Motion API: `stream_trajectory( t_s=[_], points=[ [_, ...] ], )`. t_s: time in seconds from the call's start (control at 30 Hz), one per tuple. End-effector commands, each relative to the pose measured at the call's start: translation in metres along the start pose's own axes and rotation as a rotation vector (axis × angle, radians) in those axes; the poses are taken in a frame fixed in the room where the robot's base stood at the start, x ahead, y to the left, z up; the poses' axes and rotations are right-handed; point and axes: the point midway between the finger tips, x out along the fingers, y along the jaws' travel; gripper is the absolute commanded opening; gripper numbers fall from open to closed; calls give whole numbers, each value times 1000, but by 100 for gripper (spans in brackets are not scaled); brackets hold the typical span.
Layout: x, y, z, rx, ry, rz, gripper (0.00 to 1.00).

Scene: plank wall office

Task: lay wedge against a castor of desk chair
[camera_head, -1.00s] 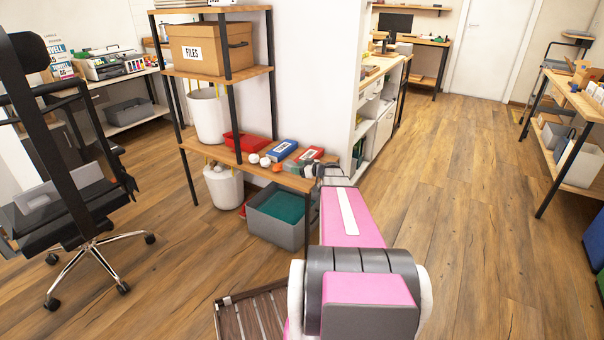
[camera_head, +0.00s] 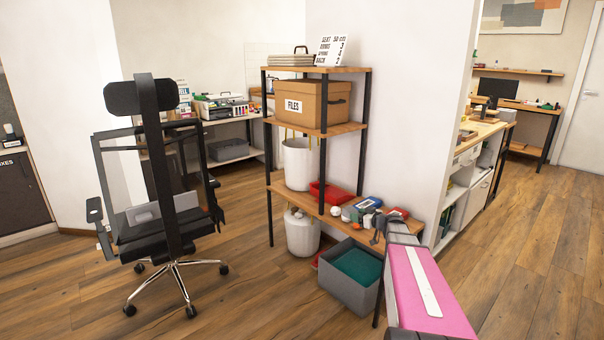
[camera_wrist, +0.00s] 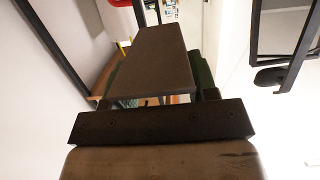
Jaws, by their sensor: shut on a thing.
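The desk chair (camera_head: 155,190) stands upright at left in the head view, with a black headrest, mesh back and chrome star base. Its castors show on the floor: one at front left (camera_head: 130,310), one at front right (camera_head: 191,312), one at right (camera_head: 223,269). My gripper (camera_head: 378,232) is far to the right of the chair, in front of the shelf unit, small and partly merged with the clutter. In the wrist view a grey-brown tapered block, the wedge (camera_wrist: 150,65), is held beyond the dark gripper body. The fingertips are mostly hidden.
A shelf unit (camera_head: 318,129) with a FILES box (camera_head: 310,103) stands between chair and gripper. Plank floor (camera_head: 255,300) is clear between chair and bin.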

Motion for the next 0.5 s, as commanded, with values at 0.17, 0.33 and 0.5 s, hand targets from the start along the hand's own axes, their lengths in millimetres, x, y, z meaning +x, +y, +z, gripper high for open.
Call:
stream_trajectory(
  t_s=[0.17, 0.33, 0.5],
  points=[
    [15, -19, -59, 16, 4, 91, 24],
    [22, -29, -111, 39, 5, 212, 24],
    [23, -36, -159, 62, 6, 325, 24]
  ],
)
